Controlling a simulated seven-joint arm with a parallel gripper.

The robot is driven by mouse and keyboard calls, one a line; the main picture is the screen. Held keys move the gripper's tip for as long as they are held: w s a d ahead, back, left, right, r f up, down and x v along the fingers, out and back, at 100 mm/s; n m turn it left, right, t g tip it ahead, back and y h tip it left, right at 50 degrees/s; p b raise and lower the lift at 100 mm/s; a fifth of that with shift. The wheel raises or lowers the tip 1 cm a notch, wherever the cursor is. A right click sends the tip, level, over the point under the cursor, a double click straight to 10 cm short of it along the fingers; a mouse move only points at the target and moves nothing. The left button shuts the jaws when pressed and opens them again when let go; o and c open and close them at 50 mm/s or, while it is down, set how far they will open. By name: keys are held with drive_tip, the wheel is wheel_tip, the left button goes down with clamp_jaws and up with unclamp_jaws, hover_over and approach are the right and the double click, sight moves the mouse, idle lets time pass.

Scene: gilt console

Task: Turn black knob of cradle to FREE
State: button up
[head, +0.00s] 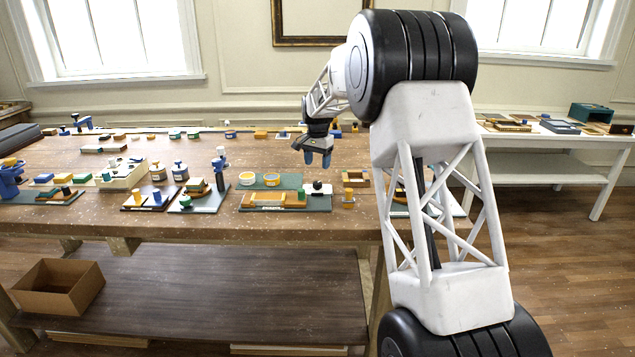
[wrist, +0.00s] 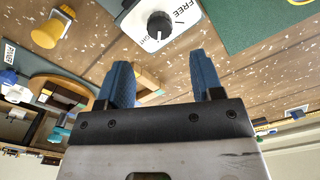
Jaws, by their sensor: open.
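The black knob (wrist: 159,25) sits on a white plate (wrist: 138,14) in the wrist view, with FREE printed to its upper right and a partly hidden word ending in IGHT at its lower left. I cannot clearly tell where the knob points. In the head view the knob (head: 317,186) is small, at the right end of the cradle (head: 262,207), a wooden frame on a dark green base. My gripper (wrist: 163,75) is open and empty, its two blue fingers apart from the knob. In the head view my gripper (head: 318,160) hangs above the table, just above the knob in the picture.
A yellow peg (head: 348,197) and a small wooden tray (head: 355,178) stand right of the knob. A green mat (head: 285,179) with two yellow-and-white round items lies behind the cradle. Bottles, blocks and a blue upright fixture (head: 220,165) crowd the table to the left.

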sight(318, 182)
drive_tip(key=shift+f, duration=0.15)
drive_tip(key=shift+f, duration=3.75)
drive_tip(key=shift+c, duration=0.2)
drive_tip(key=c, duration=0.9)
